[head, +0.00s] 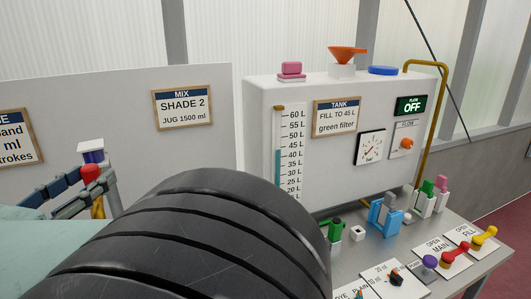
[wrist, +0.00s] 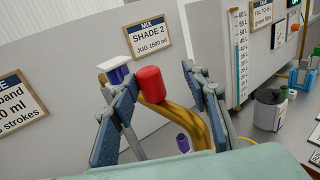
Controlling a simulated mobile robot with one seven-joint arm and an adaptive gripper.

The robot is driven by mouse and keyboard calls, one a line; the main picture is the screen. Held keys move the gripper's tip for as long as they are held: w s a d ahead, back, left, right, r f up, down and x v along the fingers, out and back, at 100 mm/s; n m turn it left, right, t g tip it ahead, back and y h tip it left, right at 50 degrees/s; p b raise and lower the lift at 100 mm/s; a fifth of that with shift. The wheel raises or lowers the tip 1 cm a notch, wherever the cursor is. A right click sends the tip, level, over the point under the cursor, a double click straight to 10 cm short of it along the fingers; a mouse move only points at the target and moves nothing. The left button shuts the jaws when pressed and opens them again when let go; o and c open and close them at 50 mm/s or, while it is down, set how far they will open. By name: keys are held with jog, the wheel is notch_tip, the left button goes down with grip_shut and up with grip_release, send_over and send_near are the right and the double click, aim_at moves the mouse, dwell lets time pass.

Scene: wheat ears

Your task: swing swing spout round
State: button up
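The spout (wrist: 185,112) is a curved brass pipe with a red cylindrical knob (wrist: 151,84) at its upper end. My gripper (wrist: 160,74) is open, with one blue-padded finger on each side of the red knob. The left finger looks close to the knob; a gap shows on the right, and I cannot tell whether either touches. In the head view my gripper (head: 86,188) is at the far left, with the red knob (head: 90,172) between its fingers. Most of the spout is hidden there behind the fingers and my dark arm link.
A grey jug (wrist: 268,108) stands to the right in the wrist view. The tank (head: 345,95) and a bench with switches and levers (head: 430,262) lie to the right. A panel (head: 130,125) stands behind.

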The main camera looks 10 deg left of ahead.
jog(key=shift+s+d+r, duration=0.15)
jog(key=shift+s, duration=0.8)
jog(key=s+p, duration=0.1)
jog(key=s, duration=0.5)
jog(key=shift+p, duration=0.5)
